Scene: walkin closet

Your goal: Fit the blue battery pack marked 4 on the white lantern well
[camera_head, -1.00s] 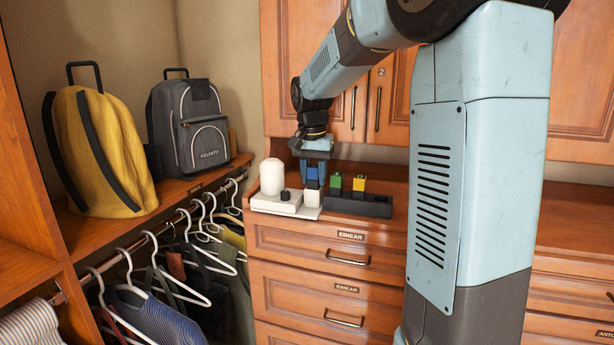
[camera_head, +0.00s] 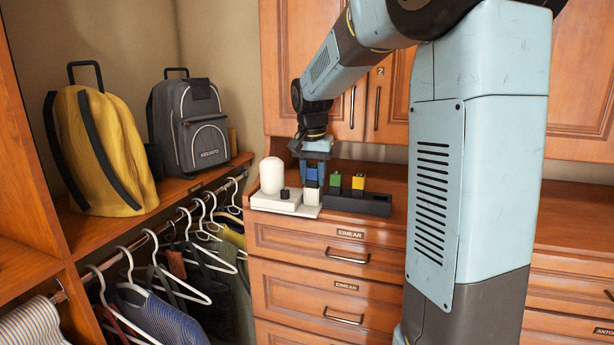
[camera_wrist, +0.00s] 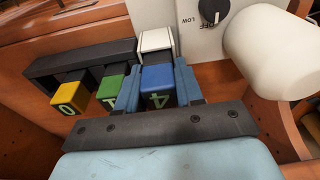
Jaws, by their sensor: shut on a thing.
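The blue battery pack marked 4 (camera_wrist: 158,86) is between the two blue fingers of my gripper (camera_wrist: 156,70), which is shut on it. In the head view the pack (camera_head: 312,174) is upright, directly over the white well (camera_head: 312,197) at the right end of the lantern base. The well also shows just beyond the pack in the wrist view (camera_wrist: 156,40). I cannot tell whether the pack's lower end is inside the well or only on its rim. The white lantern (camera_head: 272,176) has a rounded white globe and a dark dial (camera_wrist: 212,10) marked OFF and LOW.
A black rack (camera_head: 372,207) stands right of the lantern on the drawer top, holding a green pack (camera_head: 336,181) and a yellow pack (camera_head: 358,183) marked 0. The lantern globe stands close to my gripper. The wooden top is clear right of the rack.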

